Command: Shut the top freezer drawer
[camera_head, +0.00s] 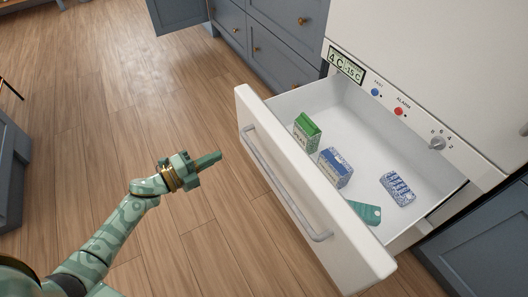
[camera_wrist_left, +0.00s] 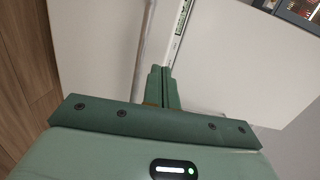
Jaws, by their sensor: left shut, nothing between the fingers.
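The top freezer drawer (camera_head: 300,195) is pulled well out of the white freezer. Its white front panel carries a long grey bar handle (camera_head: 285,185). My left gripper (camera_head: 217,156) is shut and empty. In the head view it appears to the left of the drawer front, with a gap between its tips and the panel in the picture. In the left wrist view the closed fingers (camera_wrist_left: 162,78) point towards large white surfaces; I cannot tell whether they touch anything. My right gripper is not in view.
The drawer holds a green box (camera_head: 306,133), a blue and white box (camera_head: 335,168), a patterned blue packet (camera_head: 398,188) and a teal packet (camera_head: 366,212). The control panel has a knob (camera_head: 437,143). Grey-blue cabinets (camera_head: 265,50) stand behind. The wooden floor at left is clear.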

